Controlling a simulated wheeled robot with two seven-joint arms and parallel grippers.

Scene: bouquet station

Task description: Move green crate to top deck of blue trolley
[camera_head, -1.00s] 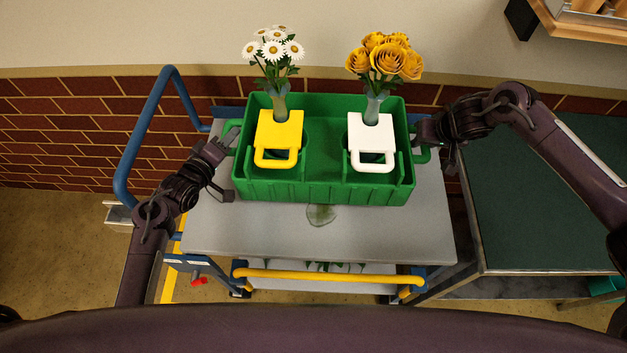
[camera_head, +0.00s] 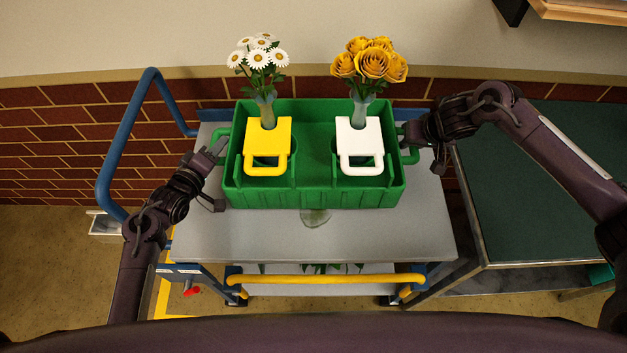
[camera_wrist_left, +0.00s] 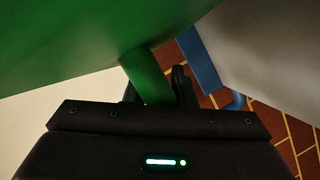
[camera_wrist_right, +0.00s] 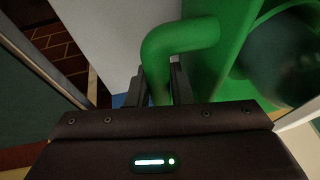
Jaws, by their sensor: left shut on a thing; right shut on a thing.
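The green crate (camera_head: 310,195) is over the grey top deck (camera_head: 300,240) of the blue trolley, toward its back. I cannot tell whether its base touches the deck. It holds a yellow holder (camera_head: 267,137) with white daisies (camera_head: 260,55) and a white holder (camera_head: 359,140) with orange roses (camera_head: 370,62), each in a vase. My left gripper (camera_head: 216,153) is shut on the crate's left handle, which also shows in the left wrist view (camera_wrist_left: 146,75). My right gripper (camera_head: 408,140) is shut on the right handle, seen in the right wrist view (camera_wrist_right: 180,42).
The trolley's blue push bar (camera_head: 121,150) rises at the left and a yellow rail (camera_head: 325,279) runs along the front. A dark green table (camera_head: 530,190) stands close at the right. A brick wall (camera_head: 60,150) is behind. The deck's front is bare apart from a small translucent patch (camera_head: 314,217).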

